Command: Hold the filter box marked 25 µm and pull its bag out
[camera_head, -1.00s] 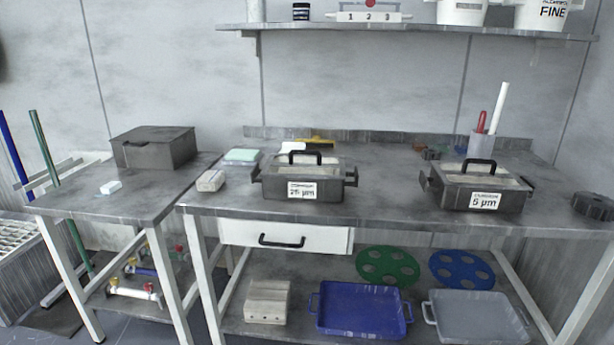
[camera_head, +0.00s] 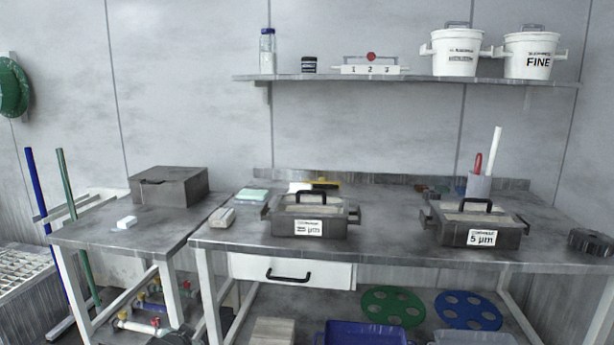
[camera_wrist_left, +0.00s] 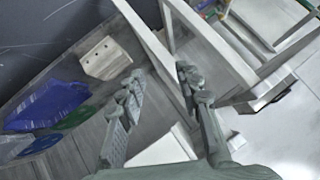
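The left of two dark filter boxes (camera_head: 308,224) stands on the main bench in the head view. Its white label is blurred now but reads 25 µm in the earlier frame. A black handle (camera_head: 306,195) arches over its pale inside; I cannot make out the bag itself. The other box (camera_head: 476,224), marked 5 µm, stands further right. My left gripper (camera_wrist_left: 160,82) has its fingers spread with nothing between them in the left wrist view, in front of the bench frame and lower shelf. The right gripper is not in view.
A drawer (camera_head: 290,270) sits under the bench. A dark lidded box (camera_head: 169,187) stands on the side table. The bench between the filter boxes is mostly clear.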

